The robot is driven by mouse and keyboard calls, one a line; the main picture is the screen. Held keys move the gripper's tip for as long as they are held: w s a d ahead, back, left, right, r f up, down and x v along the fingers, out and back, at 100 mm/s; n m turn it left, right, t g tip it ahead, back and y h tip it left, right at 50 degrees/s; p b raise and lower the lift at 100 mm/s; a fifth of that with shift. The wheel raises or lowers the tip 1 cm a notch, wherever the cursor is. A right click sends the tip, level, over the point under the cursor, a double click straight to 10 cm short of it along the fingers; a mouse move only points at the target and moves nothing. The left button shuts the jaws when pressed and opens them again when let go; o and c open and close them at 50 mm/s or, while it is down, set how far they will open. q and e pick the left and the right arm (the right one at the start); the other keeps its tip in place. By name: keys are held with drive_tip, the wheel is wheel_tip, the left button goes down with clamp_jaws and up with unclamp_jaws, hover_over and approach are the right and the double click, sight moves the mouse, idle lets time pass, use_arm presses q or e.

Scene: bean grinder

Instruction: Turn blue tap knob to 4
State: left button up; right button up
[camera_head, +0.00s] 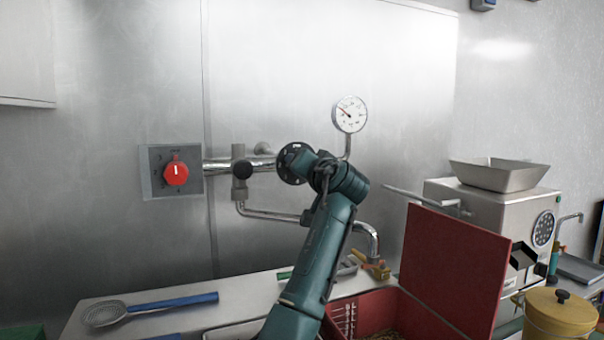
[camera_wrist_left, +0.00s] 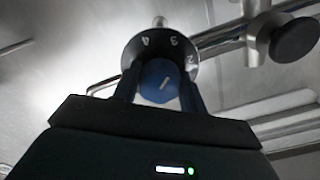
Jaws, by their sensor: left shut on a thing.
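The blue tap knob (camera_wrist_left: 158,80) sits in front of a dark round dial (camera_wrist_left: 150,44) in the left wrist view. The digits 4, 3 and 2 show along the dial's upper rim from left to right. My left gripper (camera_wrist_left: 160,88) is shut on the knob, one finger on each side. In the head view the dial (camera_head: 290,163) shows beside my wrist, which hides the knob. My right gripper is in neither view.
A red knob (camera_head: 176,174) on a square plate and a black-handled valve (camera_head: 242,169) are left of the dial. A gauge (camera_head: 350,114) stands above right.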

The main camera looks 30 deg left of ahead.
use_arm(q)
drive_tip(key=n, duration=0.1)
drive_tip(key=n+b, duration=0.1)
drive_tip(key=n, duration=0.2)
drive_tip(key=shift+d+f, duration=0.1)
drive_tip(key=shift+f, duration=0.15)
drive_tip(key=shift+w+n+b, duration=0.1)
drive_tip(key=shift+n+b, duration=0.45)
drive_tip(key=shift+n, duration=1.15)
drive_tip(key=o, duration=1)
drive_tip(key=shift+r, duration=0.2)
